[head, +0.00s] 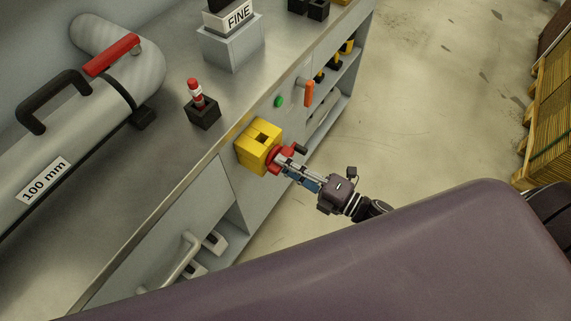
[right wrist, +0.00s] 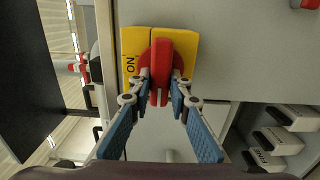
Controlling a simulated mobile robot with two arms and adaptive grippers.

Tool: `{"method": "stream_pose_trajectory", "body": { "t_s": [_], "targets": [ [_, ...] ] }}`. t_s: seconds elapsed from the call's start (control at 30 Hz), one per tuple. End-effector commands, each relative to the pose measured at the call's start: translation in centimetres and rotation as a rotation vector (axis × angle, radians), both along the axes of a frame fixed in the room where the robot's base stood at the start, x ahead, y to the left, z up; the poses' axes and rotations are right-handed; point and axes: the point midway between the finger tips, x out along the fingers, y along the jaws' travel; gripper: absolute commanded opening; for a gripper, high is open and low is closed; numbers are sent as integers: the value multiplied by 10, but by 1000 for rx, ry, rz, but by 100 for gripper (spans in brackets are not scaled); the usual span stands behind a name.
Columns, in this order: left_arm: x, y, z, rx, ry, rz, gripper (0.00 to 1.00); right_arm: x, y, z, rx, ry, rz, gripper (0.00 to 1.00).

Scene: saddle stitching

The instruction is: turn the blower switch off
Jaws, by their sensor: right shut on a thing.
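The blower switch is a yellow box (head: 256,147) with a red rotary knob (head: 276,160), fixed to the front of the workbench. The knob's raised bar stands upright in that view. My right gripper (head: 286,166) is at the knob, and the right wrist view shows its fingers (right wrist: 161,86) on both sides of the bar, shut on it. They partly cover the knob's lower part. My left gripper is not in view.
An orange handle (head: 309,93) and a green button (head: 279,101) sit on the bench front beside the switch. A red-tipped lever (head: 195,92) and a "100 mm" pipe (head: 60,150) are on the bench top. Open floor (head: 440,110) lies to the right.

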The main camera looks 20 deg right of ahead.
Motion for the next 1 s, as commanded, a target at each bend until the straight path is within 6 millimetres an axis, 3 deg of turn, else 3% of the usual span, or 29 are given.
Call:
{"method": "stream_pose_trajectory", "body": {
  "t_s": [0.17,0.2,0.33,0.73,1.0],
  "targets": [
    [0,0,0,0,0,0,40,-1,0,-1,-6,1,1,0],
    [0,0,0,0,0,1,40,-1,0,-1,-6,1,1,19],
    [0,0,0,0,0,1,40,-1,0,-1,-4,1,1,34],
    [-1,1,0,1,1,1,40,-7,-6,-1,-2,2,0,35],
    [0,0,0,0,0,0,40,-49,-37,-2,-4,6,0,35]
  ]
}}
